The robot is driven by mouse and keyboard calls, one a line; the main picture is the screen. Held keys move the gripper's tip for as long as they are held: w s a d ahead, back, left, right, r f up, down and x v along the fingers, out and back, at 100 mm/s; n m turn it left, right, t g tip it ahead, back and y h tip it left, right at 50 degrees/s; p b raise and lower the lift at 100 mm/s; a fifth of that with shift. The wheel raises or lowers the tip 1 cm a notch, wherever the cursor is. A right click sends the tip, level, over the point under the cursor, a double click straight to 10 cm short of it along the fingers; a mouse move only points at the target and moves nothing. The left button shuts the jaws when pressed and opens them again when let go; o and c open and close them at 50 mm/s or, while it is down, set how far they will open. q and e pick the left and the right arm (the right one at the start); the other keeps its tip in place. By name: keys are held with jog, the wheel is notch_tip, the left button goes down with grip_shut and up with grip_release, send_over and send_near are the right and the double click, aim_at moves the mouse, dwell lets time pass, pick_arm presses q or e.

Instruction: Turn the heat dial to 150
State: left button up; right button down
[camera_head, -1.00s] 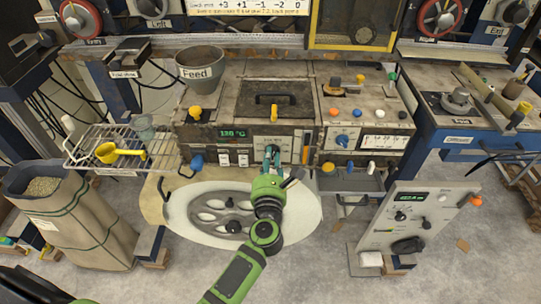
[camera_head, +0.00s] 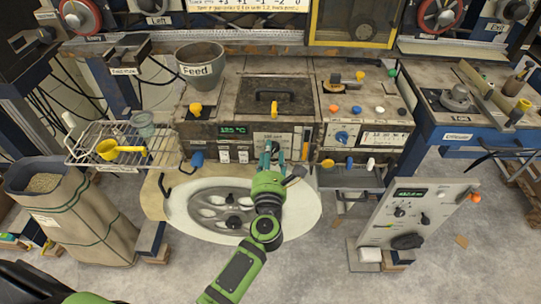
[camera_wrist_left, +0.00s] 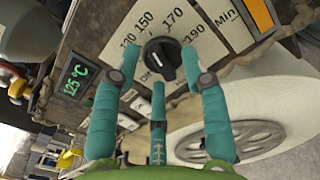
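The heat dial (camera_wrist_left: 162,60) is a black knob on a white scale plate marked 130, 150, 170 and 190, with an Off mark. It shows in the left wrist view, and my gripper mostly hides it in the head view. A white mark shows on the knob; which number it points at I cannot tell. The green temperature display (camera_wrist_left: 74,82) reads 125 °C; it also shows in the head view (camera_head: 233,129). My left gripper (camera_head: 272,158) is at the machine front, its teal fingers (camera_wrist_left: 158,68) spread on both sides of the dial. Contact is unclear. My right gripper is not in view.
A grey feed hopper (camera_head: 202,65) and yellow, orange and blue knobs sit around the machine. Below my left gripper is a pale round disc with a spoked wheel (camera_head: 225,211). A wire rack (camera_head: 124,147) is at the left, a control panel (camera_head: 413,220) at the right.

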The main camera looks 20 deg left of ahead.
pick_arm(q)
jog(key=v, duration=1.2)
dwell(0.3)
